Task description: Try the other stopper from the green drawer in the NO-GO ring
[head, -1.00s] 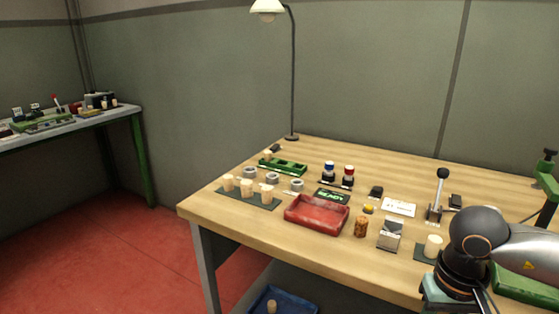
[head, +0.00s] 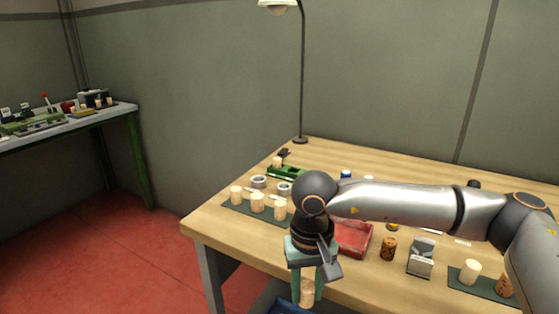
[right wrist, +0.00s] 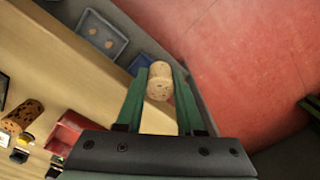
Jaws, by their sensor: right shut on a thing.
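My right gripper (head: 306,296) is shut on a pale cork stopper (head: 307,289), held upright in front of the table's front edge. In the right wrist view the stopper (right wrist: 159,82) sits between the green fingers, clear of other things. Grey rings (head: 259,181) (head: 284,188) stand on the table behind a row of pale stoppers (head: 257,203); I cannot read which is the NO-GO ring. My arm covers the space to their right. I cannot make out a green drawer now. My left gripper is not in view.
The stoppers stand on a dark mat (head: 233,206). A green rack (head: 289,171) is behind the rings. A red tray (head: 355,239), a dark cork (head: 388,248) and a metal block (head: 421,257) stand rightward.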

